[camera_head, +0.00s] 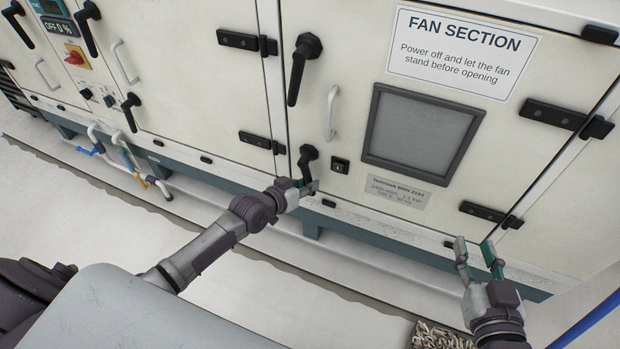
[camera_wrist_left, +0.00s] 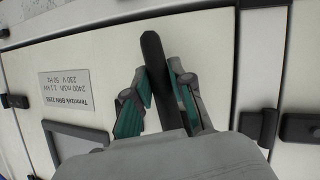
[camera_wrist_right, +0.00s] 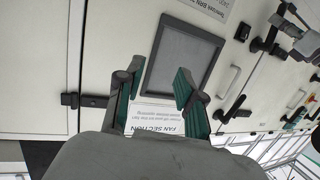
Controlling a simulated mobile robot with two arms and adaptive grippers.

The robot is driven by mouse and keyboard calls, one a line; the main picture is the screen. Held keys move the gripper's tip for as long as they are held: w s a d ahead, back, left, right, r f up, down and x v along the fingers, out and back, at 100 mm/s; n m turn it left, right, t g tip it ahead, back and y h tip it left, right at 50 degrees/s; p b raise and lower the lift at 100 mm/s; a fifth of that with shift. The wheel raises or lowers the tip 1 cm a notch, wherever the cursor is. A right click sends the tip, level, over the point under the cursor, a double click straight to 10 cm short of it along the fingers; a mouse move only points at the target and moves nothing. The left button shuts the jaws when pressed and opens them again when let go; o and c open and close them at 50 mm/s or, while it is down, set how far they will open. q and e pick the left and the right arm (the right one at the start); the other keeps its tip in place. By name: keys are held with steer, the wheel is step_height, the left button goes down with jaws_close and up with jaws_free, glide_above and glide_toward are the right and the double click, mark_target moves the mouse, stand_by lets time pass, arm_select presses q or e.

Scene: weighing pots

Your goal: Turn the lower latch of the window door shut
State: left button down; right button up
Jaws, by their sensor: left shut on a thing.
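The window door (camera_head: 350,60) is a cream panel with a grey window (camera_head: 420,137); it looks closed. Its lower latch (camera_head: 308,154) is a black handle pointing roughly downward, below the upper latch (camera_head: 300,68). My left gripper (camera_head: 309,186) is shut on the lower latch near its free end. In the left wrist view the black handle (camera_wrist_left: 153,60) passes between the green-padded fingers, and its pivot is hidden. My right gripper (camera_head: 478,252) is open and empty, in front of the door's lower right. The right wrist view also shows the window (camera_wrist_right: 188,62).
Black hinges (camera_head: 553,114) line the door's right edge. A white pull handle (camera_head: 331,113) and a small black lock (camera_head: 340,165) are close to the lower latch. Pipes (camera_head: 125,160) stick out at the left.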

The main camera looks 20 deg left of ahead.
steer(key=shift+s+d+f+g+h+p, duration=0.85)
steer(key=shift+s+d+f+g+p, duration=0.65)
steer(key=shift+s+f+g, duration=1.75)
steer(key=shift+s+d+f+g+h+p, duration=0.85)
steer(key=shift+s+d+f+g+p, duration=0.65)
steer(key=shift+s+g, duration=2)
arm_select(q)
steer(key=shift+a+m+y+p, duration=0.5)
steer(key=shift+a+m+y, duration=1)
steer(key=shift+a+m, duration=0.15)
arm_select(e)
steer(key=shift+m+t, duration=0.3)
steer(key=shift+t, duration=0.45)
steer(key=shift+s+a+f, duration=0.15)
steer(key=shift+f, duration=0.95)
steer(key=shift+s+a+f, duration=0.1)
steer(key=shift+f, duration=0.95)
arm_select(q)
steer(key=c, duration=1)
jaws_free()
